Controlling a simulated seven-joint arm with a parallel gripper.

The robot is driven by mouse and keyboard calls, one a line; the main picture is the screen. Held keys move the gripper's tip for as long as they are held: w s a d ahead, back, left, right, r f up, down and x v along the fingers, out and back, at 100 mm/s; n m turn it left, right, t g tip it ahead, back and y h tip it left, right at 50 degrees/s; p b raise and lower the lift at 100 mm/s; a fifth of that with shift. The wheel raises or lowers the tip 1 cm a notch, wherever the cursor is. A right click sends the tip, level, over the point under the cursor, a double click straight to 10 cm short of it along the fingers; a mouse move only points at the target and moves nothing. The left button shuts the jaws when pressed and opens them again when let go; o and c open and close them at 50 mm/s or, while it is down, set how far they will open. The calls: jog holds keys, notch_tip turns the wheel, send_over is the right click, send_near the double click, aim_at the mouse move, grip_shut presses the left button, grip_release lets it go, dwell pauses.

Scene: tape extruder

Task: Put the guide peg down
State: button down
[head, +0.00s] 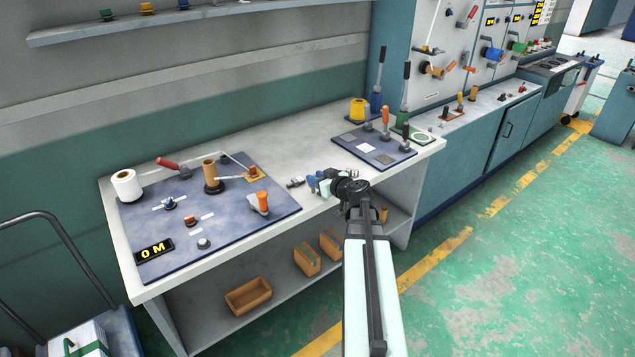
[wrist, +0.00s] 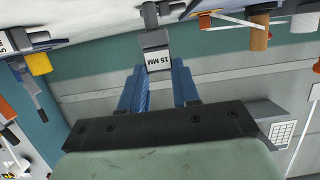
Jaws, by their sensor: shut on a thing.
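In the head view the peg (head: 295,183) shows as a small grey piece at the tip of my gripper (head: 314,184), just right of the large blue-grey panel (head: 228,218). My gripper is shut on the peg, over the front part of the bench. I cannot tell whether the peg touches the bench top.
The panel carries a white spool (head: 127,185), a brown roll (head: 211,174), an orange-handled part (head: 260,202) and a "0 M" display (head: 154,250). A dark tool mat (head: 350,147) with upright handles stands at the right. The bench top (head: 283,146) behind my gripper is bare.

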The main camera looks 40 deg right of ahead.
jog(key=shift+f, duration=0.65)
jog(key=shift+f, duration=0.15)
jog(key=c, duration=0.8)
grip_release()
jog(key=shift+r, duration=0.2)
jog(key=v, duration=0.7)
jog(key=shift+s, duration=0.25)
